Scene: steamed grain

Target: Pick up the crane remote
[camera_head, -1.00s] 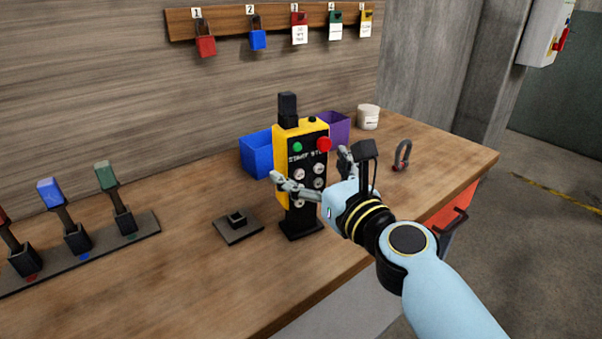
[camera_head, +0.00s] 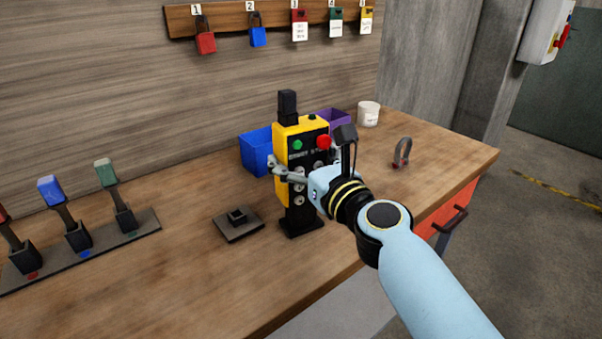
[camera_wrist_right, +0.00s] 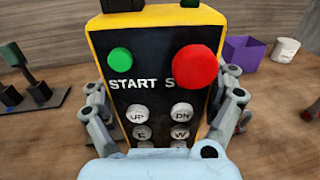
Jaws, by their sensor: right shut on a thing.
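The crane remote (camera_head: 284,150) is a yellow box with a black face, a green button, a red button and several grey buttons. It stands upright on a black stand on the workbench. In the right wrist view the remote (camera_wrist_right: 151,92) fills the middle, its START label readable. My right gripper (camera_head: 304,168) is in front of the remote, with one finger at each side, shut on it. In the right wrist view the fingers of my right gripper (camera_wrist_right: 166,112) lie along the left and right edges. The palm hides the lower buttons. My left gripper is not in view.
A blue bin (camera_head: 256,152) and a purple bin (camera_head: 334,121) stand behind the remote. A white tub (camera_head: 368,115) and a grey shackle (camera_head: 402,154) are to the right. A small black base (camera_head: 238,225) and a lever rack (camera_head: 146,223) are to the left. Padlocks hang on the wall board (camera_head: 227,21).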

